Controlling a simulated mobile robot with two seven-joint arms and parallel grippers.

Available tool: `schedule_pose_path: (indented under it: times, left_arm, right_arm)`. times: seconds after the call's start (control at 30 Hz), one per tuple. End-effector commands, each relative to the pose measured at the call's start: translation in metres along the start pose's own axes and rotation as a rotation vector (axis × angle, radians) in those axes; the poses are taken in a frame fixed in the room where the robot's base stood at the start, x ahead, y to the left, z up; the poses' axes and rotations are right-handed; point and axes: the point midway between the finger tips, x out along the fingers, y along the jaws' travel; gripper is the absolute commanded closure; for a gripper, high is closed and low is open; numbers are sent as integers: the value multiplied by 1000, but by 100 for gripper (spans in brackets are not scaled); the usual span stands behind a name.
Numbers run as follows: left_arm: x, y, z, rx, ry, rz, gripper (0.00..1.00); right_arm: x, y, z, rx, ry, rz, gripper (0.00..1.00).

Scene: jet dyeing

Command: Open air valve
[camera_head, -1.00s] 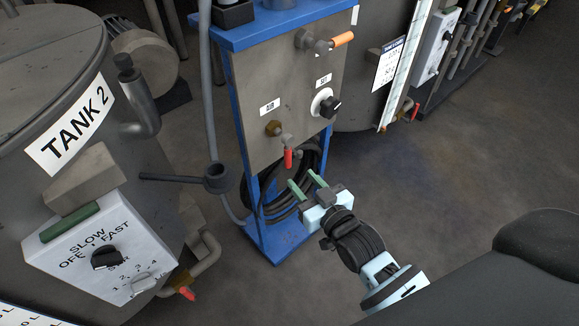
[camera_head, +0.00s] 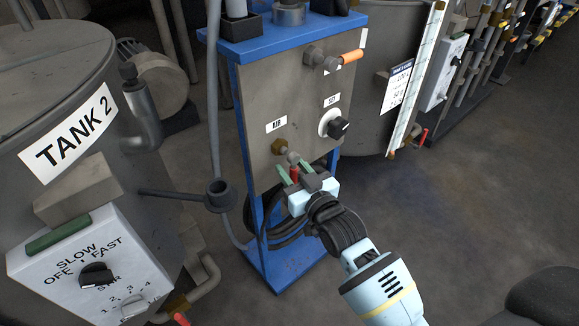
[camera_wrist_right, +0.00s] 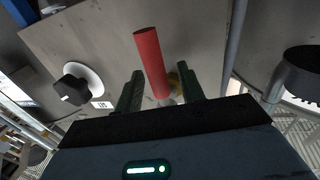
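The air valve is on the lower left of the grey panel, below a label reading AIR (camera_head: 276,124). It has a brass body (camera_head: 280,146) and a red handle (camera_head: 295,173) that hangs down. My right gripper (camera_head: 290,172) is at the handle, its green fingers open on either side of it. In the right wrist view the red handle (camera_wrist_right: 151,62) stands between the two dark green fingers of my right gripper (camera_wrist_right: 160,92), with a gap visible on each side. The brass part shows partly behind the right finger. My left gripper is not in view.
The blue-framed stand (camera_head: 243,140) holds the panel, with a black knob (camera_head: 338,127) and an orange-handled valve (camera_head: 351,56) above. Coiled black hose hangs below. Tank 2 (camera_head: 50,100) and its white control box (camera_head: 88,268) stand at left.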

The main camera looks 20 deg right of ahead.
Motion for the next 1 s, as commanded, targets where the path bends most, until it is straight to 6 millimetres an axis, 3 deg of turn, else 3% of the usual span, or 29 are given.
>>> schedule_pose_path:
  times: [0.2,0.47,0.8,1.0]
  left_arm:
    - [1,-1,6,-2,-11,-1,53]
    - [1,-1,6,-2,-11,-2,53]
    - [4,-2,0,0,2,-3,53]
    - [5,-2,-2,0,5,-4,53]
  right_arm:
    - [14,0,0,0,-1,0,61]
    - [16,0,0,0,-1,0,61]
    - [16,0,0,0,-1,0,100]
    - [16,0,0,0,-1,0,100]
